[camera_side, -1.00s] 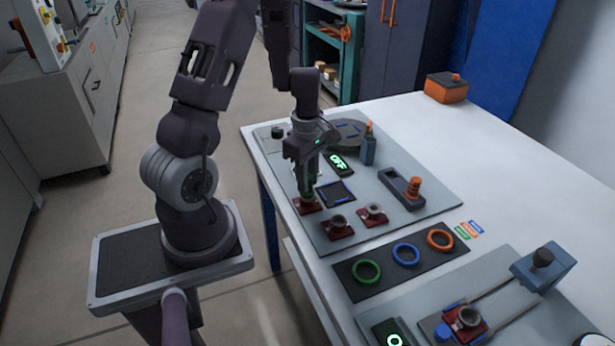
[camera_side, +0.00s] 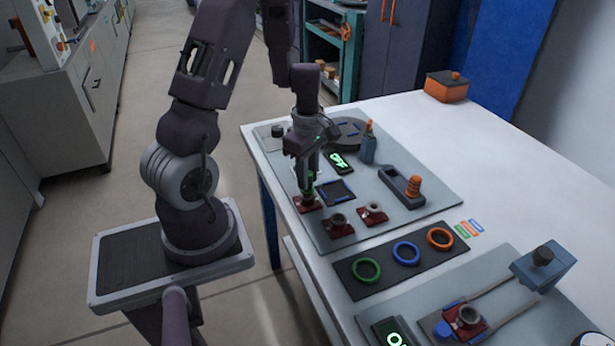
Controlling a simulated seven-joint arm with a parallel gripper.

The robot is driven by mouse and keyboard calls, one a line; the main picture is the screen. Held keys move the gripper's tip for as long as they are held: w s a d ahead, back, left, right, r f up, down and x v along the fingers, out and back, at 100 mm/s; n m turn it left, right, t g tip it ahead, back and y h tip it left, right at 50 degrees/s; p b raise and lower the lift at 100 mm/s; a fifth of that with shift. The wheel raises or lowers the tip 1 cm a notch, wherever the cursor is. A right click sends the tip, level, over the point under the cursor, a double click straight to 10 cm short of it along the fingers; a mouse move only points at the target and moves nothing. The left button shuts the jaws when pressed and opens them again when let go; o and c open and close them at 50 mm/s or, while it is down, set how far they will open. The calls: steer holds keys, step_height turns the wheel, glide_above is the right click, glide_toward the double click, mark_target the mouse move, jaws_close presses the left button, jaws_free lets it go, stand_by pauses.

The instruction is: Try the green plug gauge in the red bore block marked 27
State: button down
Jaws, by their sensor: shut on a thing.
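My gripper (camera_side: 307,172) points down at the left side of the grey plate. It is shut on the green plug gauge (camera_side: 308,188), of which a small dark green part shows below the fingers. The gauge is directly over a red bore block (camera_side: 306,205) at the plate's left edge. I cannot tell whether its tip is inside the bore. Two more red bore blocks stand to the right, one in the middle (camera_side: 338,226) and one further right (camera_side: 373,212). The number markings are too small to read.
A square dark tray (camera_side: 336,193) lies close right of the gripper, with a display reading OFF (camera_side: 340,162) behind it. An orange-handled gauge in a holder (camera_side: 408,185) stands right. Green, blue and orange rings lie on a dark mat (camera_side: 347,286) in front.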

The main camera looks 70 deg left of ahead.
steer(key=shift+r, duration=2.7)
